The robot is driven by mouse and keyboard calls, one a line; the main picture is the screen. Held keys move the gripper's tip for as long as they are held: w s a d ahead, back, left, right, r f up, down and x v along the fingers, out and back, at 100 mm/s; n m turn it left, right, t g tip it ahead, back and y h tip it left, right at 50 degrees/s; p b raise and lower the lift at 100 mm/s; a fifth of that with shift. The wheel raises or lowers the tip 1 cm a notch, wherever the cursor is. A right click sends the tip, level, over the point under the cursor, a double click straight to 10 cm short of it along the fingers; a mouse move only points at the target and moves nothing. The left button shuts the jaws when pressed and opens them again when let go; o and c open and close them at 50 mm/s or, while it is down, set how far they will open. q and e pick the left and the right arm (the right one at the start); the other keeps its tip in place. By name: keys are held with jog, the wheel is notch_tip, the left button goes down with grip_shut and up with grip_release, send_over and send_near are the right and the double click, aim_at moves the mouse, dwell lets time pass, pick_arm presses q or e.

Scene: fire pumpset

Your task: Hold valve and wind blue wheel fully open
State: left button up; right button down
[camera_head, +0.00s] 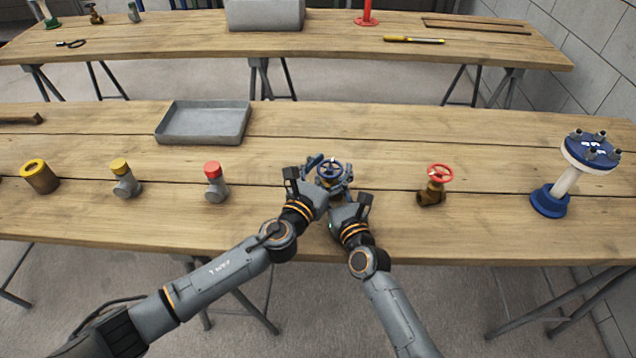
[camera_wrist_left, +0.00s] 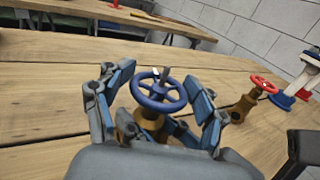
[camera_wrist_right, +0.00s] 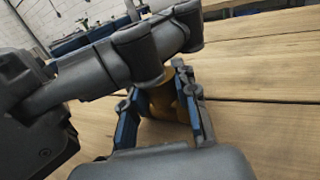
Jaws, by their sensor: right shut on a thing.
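The valve has a blue wheel (camera_head: 329,169) on a brass body, and it stands upright on the near table. In the left wrist view the blue wheel (camera_wrist_left: 158,92) sits between the spread fingers of my left gripper (camera_wrist_left: 165,98), with a gap on each side. The left gripper (camera_head: 326,175) reaches it from the left. My right gripper (camera_wrist_right: 162,105) is shut on the brass valve body (camera_wrist_right: 164,102), low down under the wheel. In the head view the grippers hide most of the body.
A red-wheeled brass valve (camera_head: 433,186) stands to the right, and a blue and white flanged pipe (camera_head: 566,180) beyond it. A red-capped fitting (camera_head: 215,182) and a yellow-capped fitting (camera_head: 124,180) stand to the left. A grey tray (camera_head: 204,137) lies behind. The table between is clear.

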aim_at(319, 173)
pick_arm(q)
jog(key=v, duration=0.9)
jog(key=shift+w+r+m+g+h, duration=0.3)
jog(key=shift+w+m+h, duration=0.3)
jog(key=shift+h, duration=0.2)
jog(key=shift+w+r+m+g+h, duration=0.3)
jog(key=shift+w+m+h, duration=0.2)
jog(key=shift+w+h, duration=0.25)
jog(key=shift+w+a+m+g+h, duration=0.2)
jog(key=shift+m+g+h, duration=0.2)
jog(key=shift+h, duration=0.15)
jog(key=shift+s+a+f+m+g+h, duration=0.1)
jog(key=shift+a+f+m+g+h, duration=0.2)
jog(key=shift+a+m+g+h, duration=0.55)
jog(key=shift+a+f+m+g+h, duration=0.25)
jog(key=shift+a+m+g+h, duration=0.3)
jog(key=shift+g, duration=0.5)
jog(key=x, duration=1.2)
jog(key=shift+s, duration=0.1)
